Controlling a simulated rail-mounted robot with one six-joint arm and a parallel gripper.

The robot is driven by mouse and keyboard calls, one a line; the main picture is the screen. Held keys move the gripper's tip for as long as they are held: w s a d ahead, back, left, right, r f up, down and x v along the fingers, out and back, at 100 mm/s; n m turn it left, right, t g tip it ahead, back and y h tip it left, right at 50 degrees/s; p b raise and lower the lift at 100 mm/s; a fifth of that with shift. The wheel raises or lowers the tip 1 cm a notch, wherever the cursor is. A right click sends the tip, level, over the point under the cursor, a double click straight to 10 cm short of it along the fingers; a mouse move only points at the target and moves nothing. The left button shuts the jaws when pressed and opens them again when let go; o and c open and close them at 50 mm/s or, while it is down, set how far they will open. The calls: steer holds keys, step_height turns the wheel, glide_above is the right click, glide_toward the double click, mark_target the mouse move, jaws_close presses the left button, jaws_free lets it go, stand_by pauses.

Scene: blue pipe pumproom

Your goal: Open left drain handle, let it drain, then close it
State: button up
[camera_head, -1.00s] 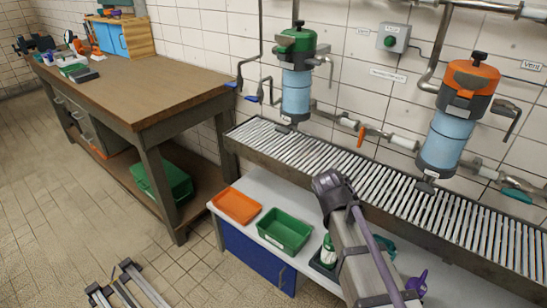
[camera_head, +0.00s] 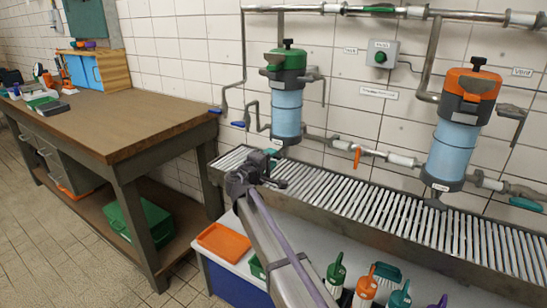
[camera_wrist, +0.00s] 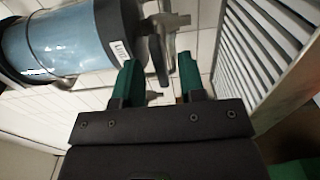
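The left filter (camera_head: 287,105) has a green and black head and a blue bowl; its bowl also shows in the wrist view (camera_wrist: 70,42). The left drain handle (camera_wrist: 164,50) is a grey metal lever under the bowl. In the wrist view its end reaches toward the gap between my green fingertips. My gripper (camera_wrist: 159,80) is open; I cannot tell whether it touches the handle. In the head view my gripper (camera_head: 270,160) is just below the left bowl, and the arm partly hides the drain. No flowing water can be made out.
A slatted drain trough (camera_head: 350,203) runs below the filters. The right filter (camera_head: 454,135) has an orange head. A wooden workbench (camera_head: 120,110) stands at left. Below the trough, a low white table holds an orange tray (camera_head: 223,243) and several bottles.

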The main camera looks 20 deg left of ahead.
steer(key=shift+x, duration=1.05)
jaws_close()
